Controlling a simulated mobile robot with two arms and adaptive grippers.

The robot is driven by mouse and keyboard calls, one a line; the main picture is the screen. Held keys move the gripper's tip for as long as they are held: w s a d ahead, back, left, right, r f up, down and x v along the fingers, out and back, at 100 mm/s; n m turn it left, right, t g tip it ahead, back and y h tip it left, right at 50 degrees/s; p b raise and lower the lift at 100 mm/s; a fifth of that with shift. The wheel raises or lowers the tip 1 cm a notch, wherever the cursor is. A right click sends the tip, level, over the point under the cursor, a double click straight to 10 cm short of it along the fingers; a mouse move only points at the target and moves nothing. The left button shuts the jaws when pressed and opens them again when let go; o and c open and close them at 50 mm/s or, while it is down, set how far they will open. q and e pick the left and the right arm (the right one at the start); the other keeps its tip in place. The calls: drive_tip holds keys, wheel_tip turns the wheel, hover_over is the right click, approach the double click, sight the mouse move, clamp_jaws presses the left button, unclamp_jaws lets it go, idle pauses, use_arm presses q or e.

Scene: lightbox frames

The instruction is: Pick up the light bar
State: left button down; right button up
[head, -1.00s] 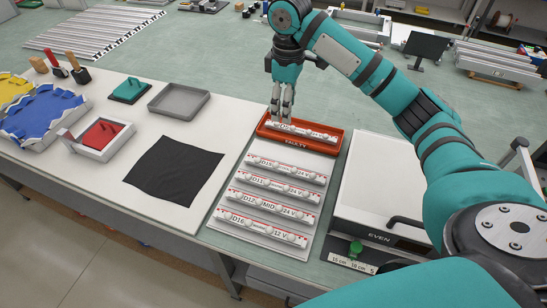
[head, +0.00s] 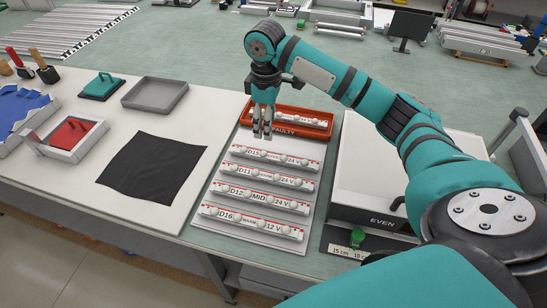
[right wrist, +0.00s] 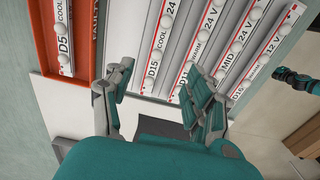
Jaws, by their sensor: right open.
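White light bars with round lamps lie in rows on a pale board (head: 208,232): D15 cool 24 V (head: 277,157), D11 24 V (head: 268,177), D12 mid 24 V (head: 262,199) and D16 warm 12 V (head: 252,223). Another bar, D5 cool (right wrist: 62,38), lies in the red FAULTY tray (head: 325,137). My right gripper (head: 263,131) is open and empty above the gap between tray and D15. In the right wrist view its fingers (right wrist: 160,95) are spread, near D15's labelled end. A dark and teal part (right wrist: 295,79), probably my left gripper, shows there; its jaws are unclear.
A white EVEN box (head: 375,195) stands right of the board, with a green knob (head: 357,238) near its front. A black cloth (head: 152,167), an empty grey tray (head: 156,94) and a holder with a red block (head: 72,132) are to the left.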

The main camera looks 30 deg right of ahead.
sight(269, 153)
wheel_tip(269, 153, down, 8)
drive_tip(key=shift+r+p, duration=0.25)
drive_tip(key=shift+p, duration=0.25)
drive_tip(key=f+p, duration=0.1)
drive_tip(key=f, duration=0.3)
drive_tip(key=shift+d+f, duration=0.15)
drive_tip(key=shift+d, duration=0.05)
drive_tip(key=shift+f, duration=0.4)
use_arm(q)
drive_tip(key=shift+s+r, duration=0.4)
drive_tip(key=shift+r, duration=0.2)
drive_tip(key=shift+s+r, duration=0.35)
drive_tip(key=shift+r, duration=0.25)
use_arm(e)
drive_tip(key=shift+c, duration=0.2)
use_arm(q)
drive_tip(key=shift+w, duration=0.1)
use_arm(e)
clamp_jaws()
